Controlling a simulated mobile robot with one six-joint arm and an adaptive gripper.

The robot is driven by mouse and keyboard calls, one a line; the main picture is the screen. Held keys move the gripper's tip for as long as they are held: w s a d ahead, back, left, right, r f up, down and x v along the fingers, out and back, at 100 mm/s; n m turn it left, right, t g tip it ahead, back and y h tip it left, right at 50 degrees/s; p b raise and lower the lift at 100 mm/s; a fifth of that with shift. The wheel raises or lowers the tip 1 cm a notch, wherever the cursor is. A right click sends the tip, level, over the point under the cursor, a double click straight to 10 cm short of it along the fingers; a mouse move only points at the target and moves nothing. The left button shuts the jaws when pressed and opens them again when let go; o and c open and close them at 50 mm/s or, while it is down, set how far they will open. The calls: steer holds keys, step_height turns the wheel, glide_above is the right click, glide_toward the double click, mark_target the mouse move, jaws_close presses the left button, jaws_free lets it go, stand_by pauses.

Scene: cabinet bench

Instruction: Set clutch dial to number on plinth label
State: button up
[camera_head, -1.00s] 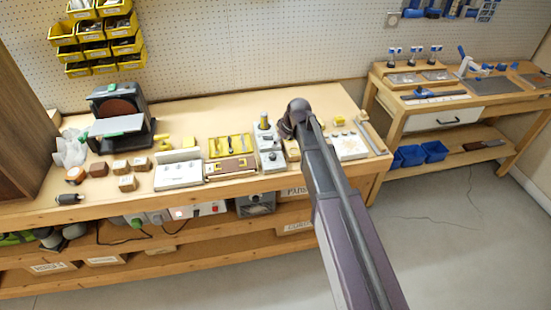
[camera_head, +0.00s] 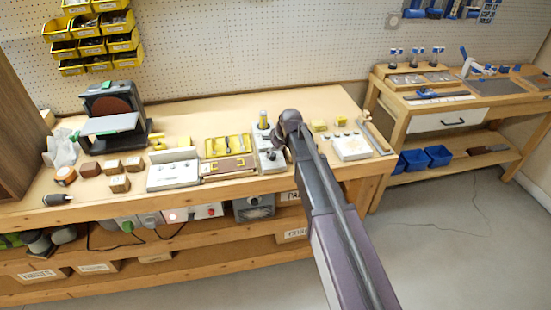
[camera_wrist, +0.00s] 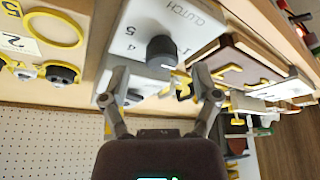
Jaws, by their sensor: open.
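The clutch unit (camera_wrist: 140,30) is a pale grey box with the word CLUTCH and printed numbers on its face; a 5 and a 1 seem readable, others are unclear. Its dark round dial (camera_wrist: 162,50) stands out from that face. My gripper (camera_wrist: 163,74) is open in the wrist view, with one finger on each side below the dial and nothing held. I cannot tell whether a finger touches it. A small dark mark shows on a pale surface below, too small to read. In the head view the clutch unit (camera_head: 266,158) is partly hidden by my arm.
A wooden latch panel (camera_wrist: 228,68) with yellow fittings lies right of the dial. On the bench (camera_head: 215,110), a sander (camera_head: 112,118) stands left and a white box (camera_head: 350,146) right.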

steer(key=shift+b+x, duration=0.55)
steer(key=shift+x, duration=0.3)
jaws_close()
steer(key=shift+d, duration=0.25)
steer(key=shift+a, duration=0.15)
